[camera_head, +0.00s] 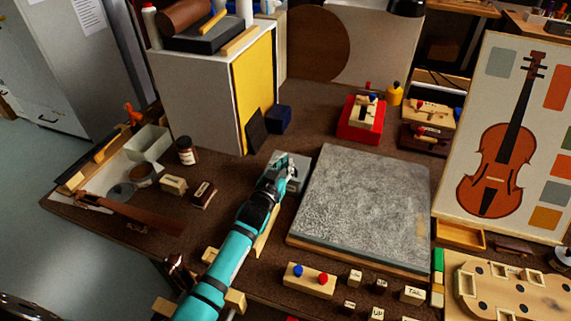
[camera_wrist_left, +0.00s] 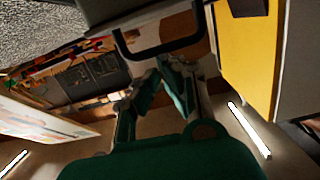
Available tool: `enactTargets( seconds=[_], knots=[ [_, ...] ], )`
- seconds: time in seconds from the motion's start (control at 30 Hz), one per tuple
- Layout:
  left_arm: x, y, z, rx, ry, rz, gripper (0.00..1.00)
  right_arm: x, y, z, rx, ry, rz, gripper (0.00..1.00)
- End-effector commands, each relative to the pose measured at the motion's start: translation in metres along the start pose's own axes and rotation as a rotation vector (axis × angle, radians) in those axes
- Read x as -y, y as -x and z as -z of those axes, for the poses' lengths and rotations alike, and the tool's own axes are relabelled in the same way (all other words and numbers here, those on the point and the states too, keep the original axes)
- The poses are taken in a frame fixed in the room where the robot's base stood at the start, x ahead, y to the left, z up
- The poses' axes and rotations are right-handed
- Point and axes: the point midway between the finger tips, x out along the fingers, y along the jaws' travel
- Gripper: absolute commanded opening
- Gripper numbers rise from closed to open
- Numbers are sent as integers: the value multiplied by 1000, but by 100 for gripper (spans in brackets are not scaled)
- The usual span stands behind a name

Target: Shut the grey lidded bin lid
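The grey lidded bin (camera_head: 297,160) stands on the bench at the left back edge of the stone slab, partly hidden by my left gripper. In the left wrist view its grey body (camera_wrist_left: 140,10) shows at the top with a dark handle-like loop (camera_wrist_left: 165,48) in front of my fingers. I cannot tell the lid's angle. My left gripper (camera_head: 279,167) is at the bin, its fingers pointing away from me. In the left wrist view the gripper's fingertips (camera_wrist_left: 159,67) come nearly together with nothing seen between them. Contact with the bin is unclear. My right gripper is out of view.
A grey stone slab (camera_head: 365,205) lies right of the bin. A white cabinet with a yellow panel (camera_head: 254,88) stands behind left. A dark blue block (camera_head: 279,120) sits behind the bin. Small labelled blocks (camera_head: 412,295) lie in front. A violin picture board (camera_head: 500,140) stands at right.

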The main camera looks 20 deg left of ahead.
Motion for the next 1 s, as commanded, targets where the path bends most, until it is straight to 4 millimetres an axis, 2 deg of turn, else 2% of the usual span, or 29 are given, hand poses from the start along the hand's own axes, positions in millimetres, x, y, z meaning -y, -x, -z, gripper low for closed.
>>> enactTargets(
  seconds=[0.03,0.27,0.37,0.53,0.57,0.6,0.8,1.0],
  knots=[
    [-1,4,-19,40,2,1,0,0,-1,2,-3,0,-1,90],
    [0,3,-13,37,1,1,0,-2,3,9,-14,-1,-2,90],
    [1,1,1,31,1,1,0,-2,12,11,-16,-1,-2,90],
    [4,-6,44,9,-1,1,0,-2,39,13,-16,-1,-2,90],
    [4,-3,38,12,-1,1,0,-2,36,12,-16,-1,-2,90],
    [4,8,20,15,-1,0,0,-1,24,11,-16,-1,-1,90],
    [3,46,0,5,0,0,0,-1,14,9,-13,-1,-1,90],
    [3,69,-13,2,0,0,0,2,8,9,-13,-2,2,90]
  ],
)
